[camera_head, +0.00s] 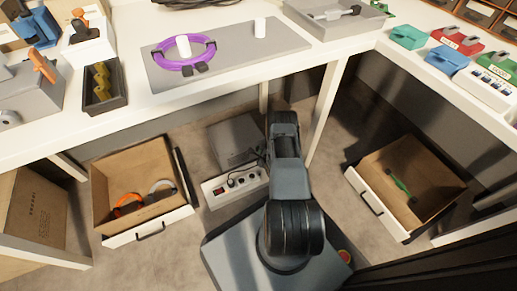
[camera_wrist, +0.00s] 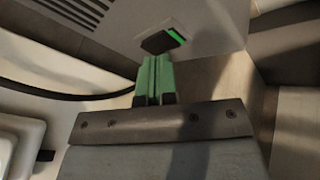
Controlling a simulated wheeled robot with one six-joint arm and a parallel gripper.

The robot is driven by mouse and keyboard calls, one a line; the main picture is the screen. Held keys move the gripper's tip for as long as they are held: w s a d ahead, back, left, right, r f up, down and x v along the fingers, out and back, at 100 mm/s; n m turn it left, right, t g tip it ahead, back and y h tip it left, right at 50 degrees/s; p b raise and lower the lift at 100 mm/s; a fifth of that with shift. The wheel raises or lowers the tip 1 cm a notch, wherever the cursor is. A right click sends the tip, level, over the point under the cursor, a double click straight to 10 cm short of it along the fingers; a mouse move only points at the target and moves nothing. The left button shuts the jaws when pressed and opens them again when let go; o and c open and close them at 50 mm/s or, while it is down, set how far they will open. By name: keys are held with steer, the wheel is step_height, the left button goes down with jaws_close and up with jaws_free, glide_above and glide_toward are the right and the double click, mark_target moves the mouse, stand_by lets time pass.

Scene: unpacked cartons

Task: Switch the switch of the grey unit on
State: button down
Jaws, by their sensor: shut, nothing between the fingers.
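The grey unit (camera_head: 233,140) stands on the floor under the table, partly hidden by my arm in the head view. In the wrist view its light grey panel (camera_wrist: 110,20) has dark vent slots and a switch (camera_wrist: 163,41). The switch is a black rocker with a bright green patch at its right end. My gripper (camera_wrist: 154,62) has green fingers, shut together and empty. The fingertips are right at the switch's lower edge; I cannot tell whether they touch it. In the head view my gripper is hidden behind my arm.
A white power strip (camera_head: 235,186) with a dark cable lies in front of the unit. Open drawers stand to the left (camera_head: 150,226) and right (camera_head: 381,213). The white table (camera_head: 215,97) overhangs the unit, and a table leg (camera_head: 327,112) stands to its right.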

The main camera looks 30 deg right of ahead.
steer(key=shift+s+a+f, duration=0.1)
steer(key=shift+s, duration=0.5)
steer(key=shift+s, duration=0.1)
steer(key=shift+s+a+f+p, duration=0.1)
steer(key=shift+s+p, duration=0.1)
steer(key=shift+s, duration=0.6)
steer(key=shift+s+a+f+p, duration=0.1)
steer(key=shift+s+a+p, duration=0.05)
steer(key=shift+s, duration=0.65)
steer(key=shift+s+a+f+p, duration=0.1)
steer(key=shift+s+p, duration=0.1)
steer(key=shift+s, duration=0.6)
steer(key=shift+r, duration=0.1)
